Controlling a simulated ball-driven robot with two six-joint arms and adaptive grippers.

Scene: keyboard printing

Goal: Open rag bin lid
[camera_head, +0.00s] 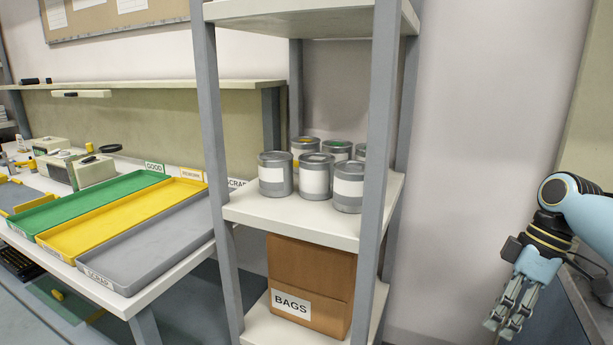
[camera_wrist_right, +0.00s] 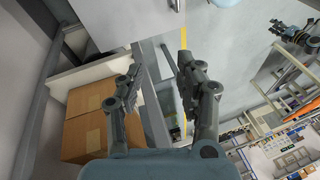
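I cannot make out a rag bin or its lid in either view. My right gripper (camera_head: 509,322) hangs at the lower right of the head view, fingers pointing down, to the right of the shelf rack and in front of the pale wall. In the right wrist view its two fingers (camera_wrist_right: 161,64) stand apart with nothing between them, so it is open and empty. My left gripper is not in the head view.
A grey shelf rack (camera_head: 211,115) holds several paint cans (camera_head: 315,177) and a cardboard box marked BAGS (camera_head: 338,270). Green (camera_head: 85,205), yellow (camera_head: 122,217) and grey (camera_head: 150,246) trays lie on a bench at left. A grey counter (camera_head: 597,300) is at far right.

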